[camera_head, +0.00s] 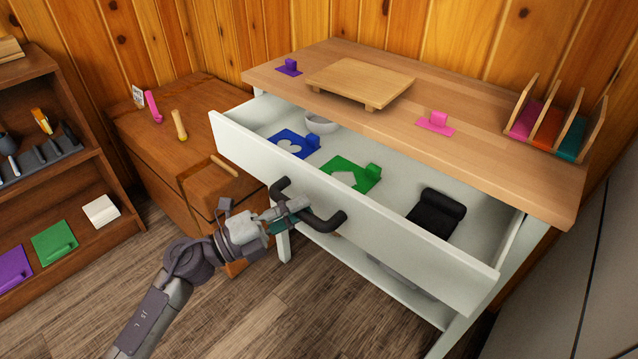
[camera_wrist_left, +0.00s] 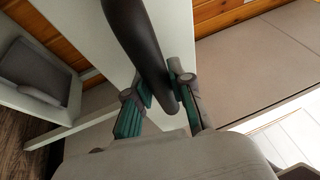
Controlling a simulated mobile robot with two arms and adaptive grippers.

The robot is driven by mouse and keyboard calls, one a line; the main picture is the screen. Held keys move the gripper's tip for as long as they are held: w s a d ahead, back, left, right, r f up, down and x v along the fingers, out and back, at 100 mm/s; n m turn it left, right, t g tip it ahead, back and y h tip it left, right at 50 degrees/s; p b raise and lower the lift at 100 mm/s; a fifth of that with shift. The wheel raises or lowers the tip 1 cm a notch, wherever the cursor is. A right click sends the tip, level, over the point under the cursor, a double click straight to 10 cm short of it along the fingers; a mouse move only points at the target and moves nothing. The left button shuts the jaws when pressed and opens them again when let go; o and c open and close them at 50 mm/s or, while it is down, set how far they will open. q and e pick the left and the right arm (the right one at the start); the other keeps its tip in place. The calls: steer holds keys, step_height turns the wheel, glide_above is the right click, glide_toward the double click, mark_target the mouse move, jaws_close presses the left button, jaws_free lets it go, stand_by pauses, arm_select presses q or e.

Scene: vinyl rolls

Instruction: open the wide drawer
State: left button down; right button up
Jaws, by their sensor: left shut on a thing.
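The wide drawer (camera_head: 400,235) of the white table stands pulled out, its inside open to view. A dark curved handle (camera_head: 328,222) is on its front. My left gripper (camera_head: 290,212) is shut on the handle, near its left part. In the left wrist view the dark handle (camera_wrist_left: 146,50) passes between the two teal-padded fingers (camera_wrist_left: 165,106). My right gripper is not in view.
In the drawer lie a blue cutout piece (camera_head: 290,143), a green one (camera_head: 352,173), a white bowl (camera_head: 320,124) and a black item (camera_head: 437,212). A wooden cabinet (camera_head: 170,130) stands close on the left. Open floor (camera_head: 250,310) lies in front.

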arm_select(q)
steer(key=s+a, duration=0.3)
steer(key=s, duration=0.2)
steer(key=shift+a, duration=0.3)
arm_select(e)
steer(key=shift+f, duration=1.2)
arm_select(q)
steer(key=c, duration=1)
jaws_free()
steer(key=v, duration=1.2)
steer(key=shift+w, duration=0.15)
